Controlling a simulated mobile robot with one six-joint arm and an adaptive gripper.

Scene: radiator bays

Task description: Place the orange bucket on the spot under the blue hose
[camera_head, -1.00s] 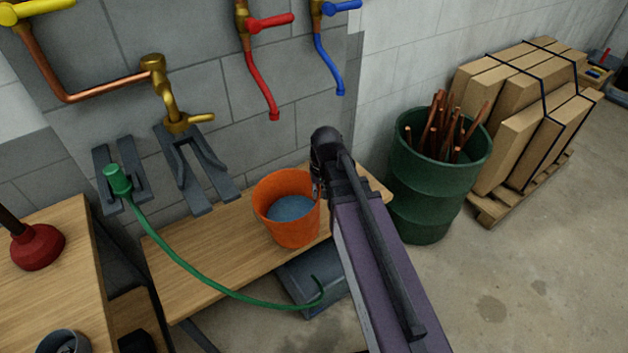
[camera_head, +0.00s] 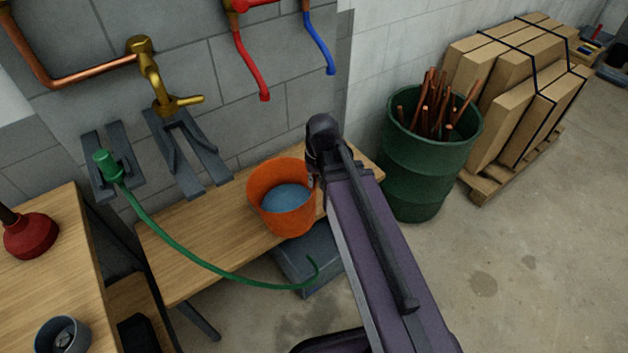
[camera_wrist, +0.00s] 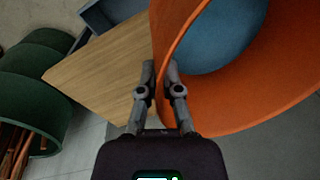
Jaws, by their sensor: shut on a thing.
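The orange bucket (camera_head: 285,223) with blue-grey contents shows over the wooden bench; I cannot tell whether it touches the bench. In the wrist view the bucket (camera_wrist: 262,95) fills the upper right. My gripper (camera_wrist: 160,67) is shut on its rim, one finger on each side of the wall. In the head view my arm mostly hides my gripper (camera_head: 315,182) at the bucket's right side. The blue hose (camera_head: 320,45) hangs from the wall, its tip above and right of the bucket. The red hose (camera_head: 251,68) hangs left of it, above the bucket.
The wooden bench (camera_head: 190,250) runs along the wall. A green hose (camera_head: 190,253) crosses in front of it. A grey box (camera_head: 305,262) lies below. A green barrel (camera_head: 415,180) with copper pipes stands right of the bench. A table with a plunger (camera_head: 30,237) is at left.

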